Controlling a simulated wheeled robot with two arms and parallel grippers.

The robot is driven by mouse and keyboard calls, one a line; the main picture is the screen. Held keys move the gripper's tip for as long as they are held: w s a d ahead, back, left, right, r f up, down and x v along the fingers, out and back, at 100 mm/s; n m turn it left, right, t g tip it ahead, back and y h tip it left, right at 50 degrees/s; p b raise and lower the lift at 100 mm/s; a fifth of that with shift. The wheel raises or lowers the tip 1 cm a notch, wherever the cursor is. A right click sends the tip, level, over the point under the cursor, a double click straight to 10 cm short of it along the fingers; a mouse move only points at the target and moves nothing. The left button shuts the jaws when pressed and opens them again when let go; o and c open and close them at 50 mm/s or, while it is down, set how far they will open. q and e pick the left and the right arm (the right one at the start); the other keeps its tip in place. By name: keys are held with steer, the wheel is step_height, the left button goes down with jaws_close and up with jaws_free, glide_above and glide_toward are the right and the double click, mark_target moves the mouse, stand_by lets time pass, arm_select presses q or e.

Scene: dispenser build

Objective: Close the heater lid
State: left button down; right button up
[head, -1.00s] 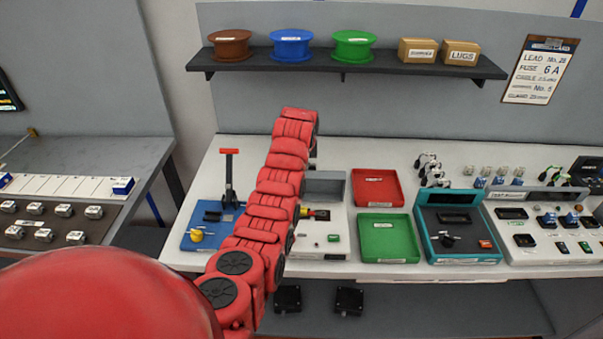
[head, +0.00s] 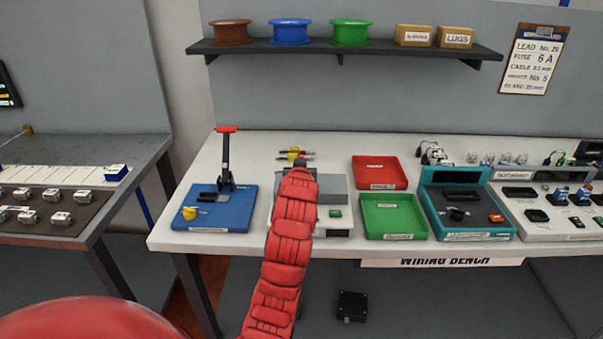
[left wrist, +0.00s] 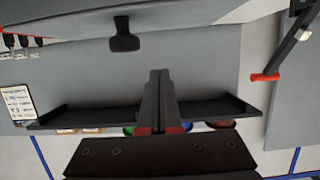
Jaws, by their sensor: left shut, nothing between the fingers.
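The heater (head: 335,213) is a pale box with a green button, on the bench between the blue press base and the trays. Its grey lid (head: 333,189) looks lowered, lying flat right above the front panel; my arm hides its left part. My left gripper (head: 300,163) is at the heater's back edge, mostly hidden by my red arm. In the left wrist view the left gripper (left wrist: 160,78) shows its black fingers together and empty. I cannot tell whether it touches the lid. My right gripper is not in view.
The blue-based lever press (head: 225,165) stands left of the heater. Red (head: 379,173) and green (head: 394,217) trays and a teal device (head: 468,207) stand to its right. Small yellow-ended pieces (head: 296,153) lie beyond the gripper. A shelf (head: 343,54) hangs above.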

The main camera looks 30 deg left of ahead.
arm_select(q)
steer(key=f+t+b, duration=0.1)
steer(key=s+d+f+t+y+b, duration=0.1)
steer(key=b, duration=0.1)
steer(key=s+f+b, duration=0.1)
steer(key=b, duration=0.1)
steer(key=shift+s+d+f+t, duration=0.2)
steer(key=shift+s+d+t, duration=0.05)
steer(key=shift+t, duration=0.15)
steer(key=f+b, duration=0.1)
steer(key=s+f+b, duration=0.1)
steer(key=shift+s+d+y+b, duration=0.1)
steer(key=shift+d+y+b, duration=0.2)
steer(key=shift+d, duration=0.05)
steer(key=shift+s+d+f+b, duration=0.15)
steer(key=shift+s+f+b, duration=0.05)
steer(key=shift+f+b, duration=0.2)
steer(key=shift+f, duration=0.15)
